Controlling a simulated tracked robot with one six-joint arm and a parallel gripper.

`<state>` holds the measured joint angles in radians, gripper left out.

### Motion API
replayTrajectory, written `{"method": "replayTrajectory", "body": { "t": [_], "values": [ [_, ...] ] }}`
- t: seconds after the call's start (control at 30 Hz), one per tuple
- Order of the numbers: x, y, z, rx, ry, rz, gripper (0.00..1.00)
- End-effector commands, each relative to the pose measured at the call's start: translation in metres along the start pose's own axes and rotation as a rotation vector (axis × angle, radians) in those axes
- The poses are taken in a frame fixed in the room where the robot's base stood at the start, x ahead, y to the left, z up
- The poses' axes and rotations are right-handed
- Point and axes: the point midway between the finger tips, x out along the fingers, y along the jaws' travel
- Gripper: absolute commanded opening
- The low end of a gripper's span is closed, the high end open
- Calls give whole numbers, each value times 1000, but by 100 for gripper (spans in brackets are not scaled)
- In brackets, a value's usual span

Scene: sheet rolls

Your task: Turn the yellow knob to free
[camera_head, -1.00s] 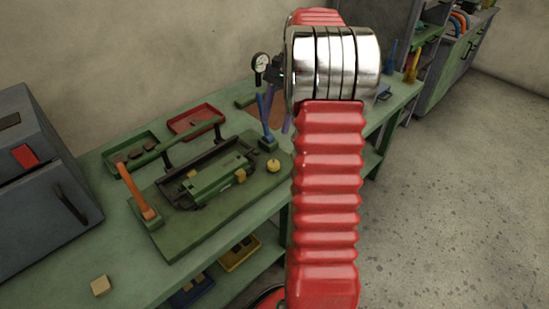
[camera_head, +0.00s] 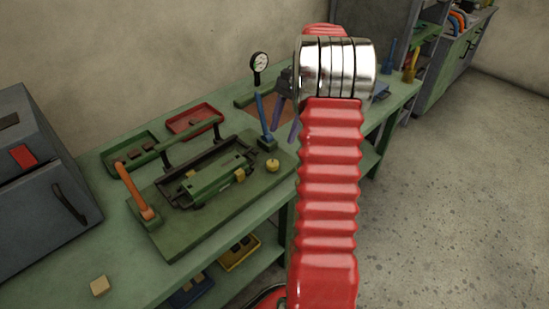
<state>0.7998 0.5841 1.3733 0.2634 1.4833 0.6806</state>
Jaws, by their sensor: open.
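The yellow knob (camera_head: 273,166) is a small round knob near the right corner of the green base plate (camera_head: 205,232) of the sheet rolls (camera_head: 212,178). My gripper (camera_head: 285,129) shows beyond and above the knob, beside the blue lever (camera_head: 264,115). Its two purple fingers are spread apart and point downward, with nothing visible between them. The gripper appears apart from the knob. My red arm hides part of the wrist and the bench behind it. The knob's setting is too small to read.
An orange lever (camera_head: 133,190) stands at the plate's left end. A dial gauge (camera_head: 259,62) stands behind the blue lever. Red (camera_head: 213,109) and green (camera_head: 112,160) trays lie at the back. A wooden block (camera_head: 99,285) sits on the front-left bench, with clear surface around it.

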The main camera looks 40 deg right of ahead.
Motion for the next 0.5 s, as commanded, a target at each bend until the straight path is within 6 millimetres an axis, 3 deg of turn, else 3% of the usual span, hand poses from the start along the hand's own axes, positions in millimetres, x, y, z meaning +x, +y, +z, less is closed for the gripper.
{"method": "replayTrajectory", "body": {
  "t": [0.5],
  "values": [
    [81, 0, 1, 0, -2, 3, 51]
  ]
}}
